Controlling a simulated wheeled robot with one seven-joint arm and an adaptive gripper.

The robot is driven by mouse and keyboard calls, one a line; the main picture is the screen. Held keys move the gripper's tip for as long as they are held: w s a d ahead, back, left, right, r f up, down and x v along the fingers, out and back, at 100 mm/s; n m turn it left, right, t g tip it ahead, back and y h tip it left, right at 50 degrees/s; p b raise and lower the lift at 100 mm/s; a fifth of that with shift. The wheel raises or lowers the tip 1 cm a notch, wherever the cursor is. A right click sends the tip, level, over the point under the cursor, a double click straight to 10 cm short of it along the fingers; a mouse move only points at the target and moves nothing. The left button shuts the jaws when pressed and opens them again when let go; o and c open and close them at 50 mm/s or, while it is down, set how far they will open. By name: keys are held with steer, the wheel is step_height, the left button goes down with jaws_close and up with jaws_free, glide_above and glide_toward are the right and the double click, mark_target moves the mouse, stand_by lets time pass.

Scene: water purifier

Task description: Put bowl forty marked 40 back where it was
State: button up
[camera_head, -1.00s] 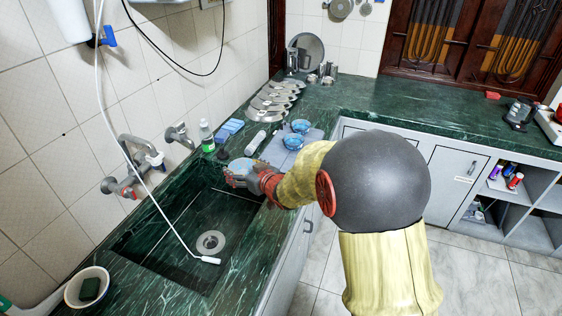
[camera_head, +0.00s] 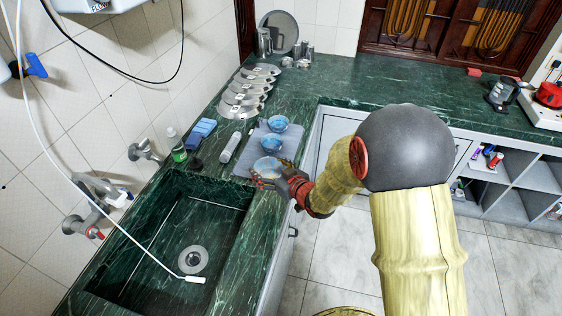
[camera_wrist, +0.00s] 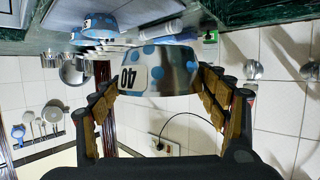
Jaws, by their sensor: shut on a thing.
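Bowl forty (camera_head: 267,167) is blue with spots and metallic. In the wrist view bowl forty (camera_wrist: 155,72) shows its label 40 upside down. My gripper (camera_head: 264,179) is shut on it, with a finger on each side in the wrist view (camera_wrist: 156,88). The bowl is at the near end of the grey mat (camera_head: 243,160), beside the sink's far right corner. I cannot tell whether it touches the mat. Two other blue bowls, a middle one (camera_head: 271,143) and a far one (camera_head: 278,123), stand in line behind it on the mat.
The sink (camera_head: 165,240) is at the near left, with a white hose hanging into it. A white cylinder (camera_head: 230,147), blue sponges (camera_head: 200,132) and a green bottle (camera_head: 177,148) stand left of the mat. Several metal lids (camera_head: 243,98) lie behind.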

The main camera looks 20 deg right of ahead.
steer(key=shift+w+d+r, duration=0.2)
steer(key=shift+d+r, duration=0.05)
steer(key=shift+d, duration=0.05)
steer(key=shift+w, duration=0.3)
steer(key=w+f+b, duration=0.1)
steer(key=w+f, duration=0.2)
steer(key=w, duration=0.1)
steer(key=w+f+b, duration=0.1)
steer(key=w+f, duration=0.2)
steer(key=w, duration=0.1)
steer(key=w+f+b, duration=0.2)
steer(key=w+f, duration=0.1)
steer(key=w, duration=0.1)
steer(key=shift+w+d, duration=0.4)
steer(key=shift+w+f+b, duration=0.3)
steer(key=shift+f, duration=0.15)
steer(key=shift+f+b, duration=0.6)
steer(key=shift+f, duration=0.75)
steer(key=shift+f, duration=0.25)
steer(key=o, duration=1.3)
